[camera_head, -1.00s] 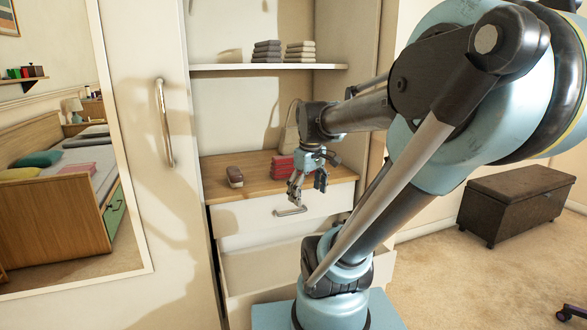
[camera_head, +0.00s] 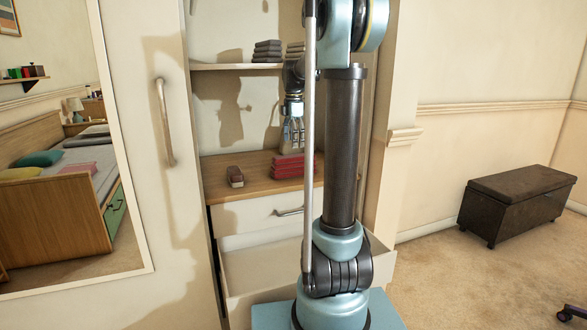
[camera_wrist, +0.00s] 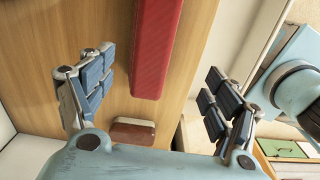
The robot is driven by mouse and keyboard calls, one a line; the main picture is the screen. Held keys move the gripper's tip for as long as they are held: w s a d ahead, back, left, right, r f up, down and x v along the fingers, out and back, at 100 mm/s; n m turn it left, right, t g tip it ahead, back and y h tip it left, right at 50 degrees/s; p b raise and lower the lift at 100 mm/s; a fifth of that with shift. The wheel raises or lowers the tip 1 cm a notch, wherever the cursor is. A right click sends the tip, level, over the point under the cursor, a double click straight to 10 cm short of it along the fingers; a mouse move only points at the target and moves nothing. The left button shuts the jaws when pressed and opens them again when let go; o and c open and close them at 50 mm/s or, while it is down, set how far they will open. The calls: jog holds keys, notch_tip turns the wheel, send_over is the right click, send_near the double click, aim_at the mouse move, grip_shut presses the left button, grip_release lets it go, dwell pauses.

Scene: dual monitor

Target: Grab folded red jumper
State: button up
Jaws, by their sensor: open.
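The folded red jumper (camera_head: 288,168) lies as a flat stack on the wooden top of the drawer unit inside the wardrobe. My arm partly covers its right side in the head view. In the wrist view the red jumper (camera_wrist: 156,45) is a long red block at the top, between the lines of the fingers and beyond their tips. My gripper (camera_head: 293,133) is above the jumper in the head view. In the wrist view my gripper (camera_wrist: 158,82) has its fingers spread wide with nothing between them.
A small brown and pale item (camera_head: 235,176) lies left of the jumper on the wooden top (camera_head: 262,186); it also shows in the wrist view (camera_wrist: 132,132). A shelf (camera_head: 228,66) with folded dark stacks is above. An open drawer (camera_head: 262,270) juts out below.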

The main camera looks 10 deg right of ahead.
aim_at(293, 156)
jog(key=shift+w, duration=0.45)
jog(key=shift+w+f+n, duration=0.15)
jog(key=shift+f+n, duration=0.05)
jog(key=shift+n, duration=0.1)
notch_tip(293, 156, down, 6)
jog(key=shift+f, duration=0.25)
jog(key=f, duration=0.2)
jog(key=w+f, duration=0.1)
jog(key=f, duration=0.1)
jog(key=shift+d, duration=0.15)
jog(key=shift+f, duration=0.55)
jog(key=shift+c, duration=0.6)
jog(key=c, duration=1.2)
